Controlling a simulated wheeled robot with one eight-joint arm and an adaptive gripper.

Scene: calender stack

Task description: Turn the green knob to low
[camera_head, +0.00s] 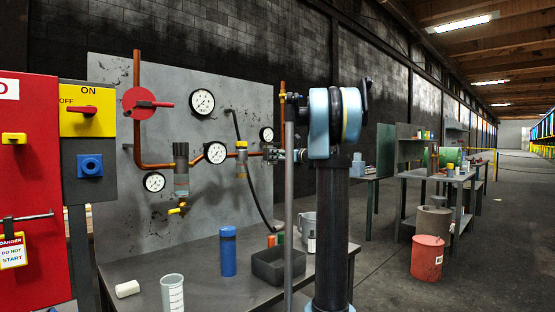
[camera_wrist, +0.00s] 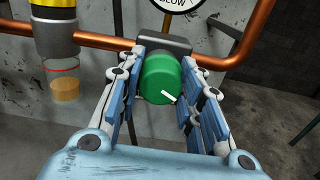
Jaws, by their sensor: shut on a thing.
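The green knob (camera_wrist: 158,78) shows in the wrist view, mounted on a dark fitting on the copper pipe. A white pointer mark on its face points to the lower right. My gripper (camera_wrist: 163,84) has a blue-padded finger on each side of the knob and is shut on it. In the head view my gripper (camera_head: 281,155) reaches left to the pipework at the panel's right side, and the knob cannot be made out there. A dial (camera_wrist: 178,4) above the knob is cut off by the picture edge, with the word LOW visible.
Copper pipe (camera_wrist: 250,40) runs on both sides of the knob. A filter bowl (camera_wrist: 64,85) hangs to the left. A grey panel (camera_head: 110,190) carries several gauges and a red valve (camera_head: 140,103). Below, the bench (camera_head: 200,255) holds a blue bottle (camera_head: 228,252) and a dark bin (camera_head: 277,266).

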